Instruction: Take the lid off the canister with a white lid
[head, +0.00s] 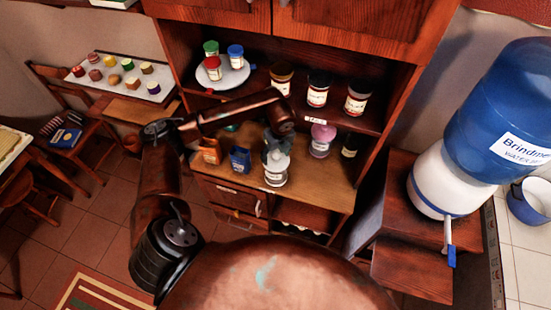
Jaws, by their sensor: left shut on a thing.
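The canister with a white lid (275,176) stands upright on the wooden counter of the hutch, near the middle of the view. It is a clear jar with a pale label. My left gripper (276,153) reaches down over it from above and is shut on the white lid at its top. The fingers hide much of the lid, and I cannot tell whether the lid is still seated on the jar. My right gripper is not in view.
A pink canister (321,140) stands to the right, with a dark bottle (351,146) beyond it. Dark-lidded jars (318,90) line the shelf above. A water dispenser (455,150) stands far right.

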